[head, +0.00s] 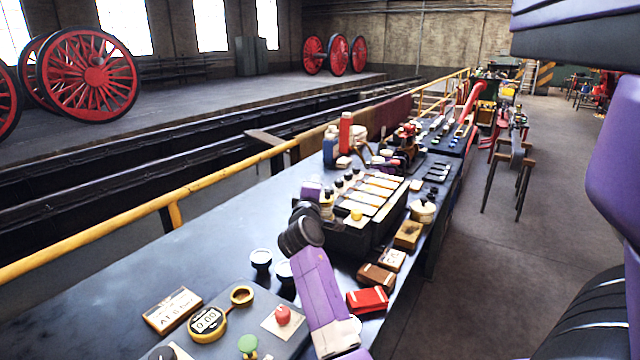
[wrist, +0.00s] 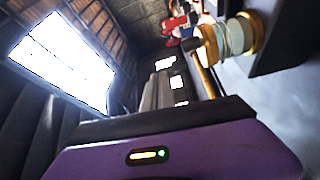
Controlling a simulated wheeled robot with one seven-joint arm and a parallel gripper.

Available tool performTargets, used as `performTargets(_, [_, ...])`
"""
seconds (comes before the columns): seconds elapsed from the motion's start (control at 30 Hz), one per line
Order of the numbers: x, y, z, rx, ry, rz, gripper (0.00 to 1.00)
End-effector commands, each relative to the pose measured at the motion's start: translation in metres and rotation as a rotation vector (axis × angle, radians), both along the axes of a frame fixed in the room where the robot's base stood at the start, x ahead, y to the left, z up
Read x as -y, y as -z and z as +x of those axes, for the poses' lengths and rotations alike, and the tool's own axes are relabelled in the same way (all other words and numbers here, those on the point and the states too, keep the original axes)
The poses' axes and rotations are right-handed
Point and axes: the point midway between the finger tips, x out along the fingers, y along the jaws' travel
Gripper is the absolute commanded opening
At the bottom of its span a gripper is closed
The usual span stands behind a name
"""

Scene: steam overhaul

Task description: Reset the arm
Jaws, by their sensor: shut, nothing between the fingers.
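My arm rises from the bottom of the head view over the near part of the long blue-grey workbench (head: 120,285). It ends in a dark wrist joint and a small purple part beside a dark rack. My gripper's purple housing with a lit strip (wrist: 165,155) fills the bottom of the wrist view. It is shut and holds nothing. The fingertips are not clear in either view. The wrist is tilted, with bright windows and roof beams in its view.
Close to my arm are a dark rack (head: 360,235) with jars, a red box (head: 367,300), black cups (head: 261,259) and a yellow-ringed gauge (head: 207,322). A yellow rail (head: 120,222) runs along the left. Open floor (head: 480,270) lies right.

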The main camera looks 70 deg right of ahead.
Motion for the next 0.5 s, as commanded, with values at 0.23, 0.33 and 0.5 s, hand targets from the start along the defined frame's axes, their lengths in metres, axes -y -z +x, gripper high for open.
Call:
performTargets(0.23, [-0.044,0.028,0.008,-0.003,-0.004,0.001,0.0])
performTargets(0.33, [-0.058,0.034,0.01,-0.001,-0.003,0.001,0.0])
performTargets(0.5, [-0.071,0.039,0.012,-0.002,0.0,0.001,0.0])
